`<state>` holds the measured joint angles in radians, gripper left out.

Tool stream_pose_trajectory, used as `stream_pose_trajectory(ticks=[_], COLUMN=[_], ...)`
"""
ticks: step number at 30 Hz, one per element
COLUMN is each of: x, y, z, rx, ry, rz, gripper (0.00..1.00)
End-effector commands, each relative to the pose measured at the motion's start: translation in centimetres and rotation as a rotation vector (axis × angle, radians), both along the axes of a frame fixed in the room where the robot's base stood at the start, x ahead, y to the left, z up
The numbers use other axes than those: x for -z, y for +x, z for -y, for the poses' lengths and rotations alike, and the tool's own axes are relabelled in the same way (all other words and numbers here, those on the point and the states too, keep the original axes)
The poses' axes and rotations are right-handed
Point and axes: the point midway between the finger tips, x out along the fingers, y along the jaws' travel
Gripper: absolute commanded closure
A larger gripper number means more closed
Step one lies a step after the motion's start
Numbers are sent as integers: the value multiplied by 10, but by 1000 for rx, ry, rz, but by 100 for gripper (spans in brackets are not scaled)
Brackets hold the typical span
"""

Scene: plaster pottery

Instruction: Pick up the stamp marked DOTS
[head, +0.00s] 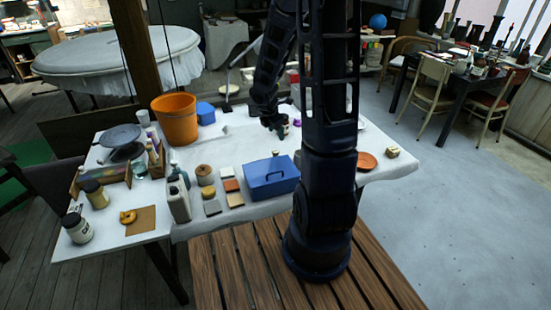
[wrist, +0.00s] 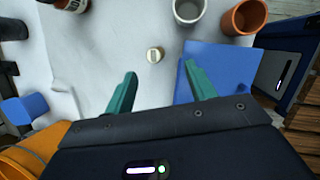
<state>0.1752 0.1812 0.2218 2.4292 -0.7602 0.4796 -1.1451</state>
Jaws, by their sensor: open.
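A small round tan piece with a pale top (wrist: 155,54) stands on the white cloth in the wrist view. It looks like a stamp, but I cannot read any mark on it. My gripper (wrist: 159,82) is open and empty, its two green fingers apart. In the picture the small piece shows just beyond the fingertips, roughly between them, and touches neither. In the head view my gripper (head: 277,126) hangs above the table, and a small tan piece (head: 276,153) stands behind the blue toolbox. I cannot tell if any other stamp stands behind my arm.
The blue toolbox (head: 270,181) is close by; a blue surface (wrist: 228,72) lies right of the small piece. A grey cup (wrist: 188,10) and terracotta pot (wrist: 245,15) stand beyond. An orange bucket (head: 175,119) stands left. White cloth around the small piece is clear.

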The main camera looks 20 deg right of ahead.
Motion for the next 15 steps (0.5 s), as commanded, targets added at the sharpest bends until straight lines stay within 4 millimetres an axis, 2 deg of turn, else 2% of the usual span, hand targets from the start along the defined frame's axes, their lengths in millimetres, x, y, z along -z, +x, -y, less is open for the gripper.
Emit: stream_pose_trajectory(ticks=[1,6,15], x=[14,45,68], y=[3,10,14], z=[-1,-7,-8], rx=[-55,-214,-294], ry=[0,1,4], rz=[-26,-82,-108], gripper=[45,45,45])
